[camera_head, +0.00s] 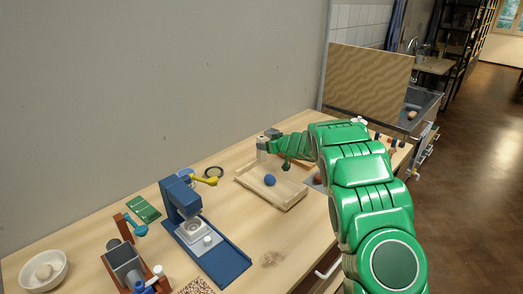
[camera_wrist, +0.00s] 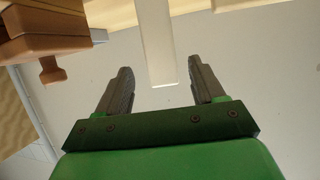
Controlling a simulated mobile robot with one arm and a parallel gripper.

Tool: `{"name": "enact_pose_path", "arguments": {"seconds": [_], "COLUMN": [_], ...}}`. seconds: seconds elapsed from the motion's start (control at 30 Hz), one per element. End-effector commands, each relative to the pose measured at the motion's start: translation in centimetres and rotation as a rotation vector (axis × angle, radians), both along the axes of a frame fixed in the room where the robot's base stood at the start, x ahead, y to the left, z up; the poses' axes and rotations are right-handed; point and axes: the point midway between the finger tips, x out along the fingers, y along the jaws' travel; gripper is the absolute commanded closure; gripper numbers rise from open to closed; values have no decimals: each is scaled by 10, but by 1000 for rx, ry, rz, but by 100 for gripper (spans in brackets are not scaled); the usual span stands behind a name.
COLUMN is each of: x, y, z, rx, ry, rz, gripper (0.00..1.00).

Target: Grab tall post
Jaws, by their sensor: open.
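A pale, square-edged post (camera_wrist: 156,45) enters from the top of the wrist view. Its near end shows between the two fingertips, with a gap on each side. My gripper (camera_wrist: 162,80) is open around that line, with nothing clamped. I cannot tell from the picture how deep the post sits between the fingers. In the head view, my gripper (camera_head: 274,145) is at the back of the table by a small pale upright piece (camera_head: 262,152), which looks like the post. My green arm hides much of that area.
A brown wooden piece (camera_wrist: 45,25) is close on the left in the wrist view. In the head view, a wooden tray (camera_head: 248,186) holds a blue ball (camera_head: 270,180). A blue press-like device (camera_head: 210,250) and a white bowl (camera_head: 35,285) stand left. A wall backs the table.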

Motion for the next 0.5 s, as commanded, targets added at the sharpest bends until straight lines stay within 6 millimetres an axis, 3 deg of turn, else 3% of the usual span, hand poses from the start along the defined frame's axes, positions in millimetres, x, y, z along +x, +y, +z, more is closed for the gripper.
{"name": "enact_pose_path", "arguments": {"seconds": [0.5], "x": [25], "y": [20], "z": [-14], "rx": [2], "ry": [0], "rz": [2], "gripper": [32]}}
